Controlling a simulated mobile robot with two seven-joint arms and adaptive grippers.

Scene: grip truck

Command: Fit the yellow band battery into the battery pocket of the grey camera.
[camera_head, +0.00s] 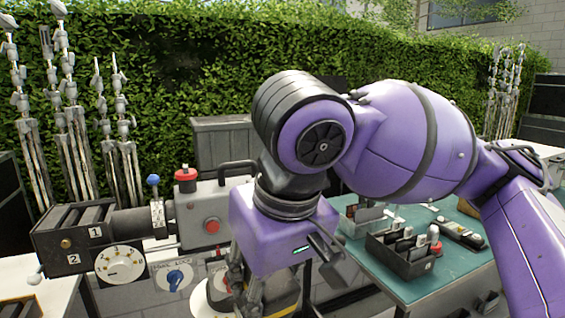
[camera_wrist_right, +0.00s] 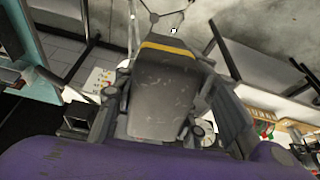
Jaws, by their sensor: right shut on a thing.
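The grey camera (camera_head: 195,208) stands at the left of the head view, with a long dark lens box, a red button and a top handle. I cannot make out its battery pocket; my right arm covers the area beside the camera's right end. My right gripper (camera_head: 248,288) points down, right of and below the camera body. It is shut on the yellow band battery (camera_wrist_right: 160,85), a dark worn block with a yellow stripe near its far end, held between the fingers in the wrist view. In the head view the battery is mostly hidden behind the gripper. My left gripper is not in view.
A teal-topped table (camera_head: 445,262) at the right holds a dark divided tray (camera_head: 400,258) with several small items, and a dark handheld device (camera_head: 460,234). Light stands (camera_head: 70,110) stand at the left before a hedge. My right arm blocks much of the middle.

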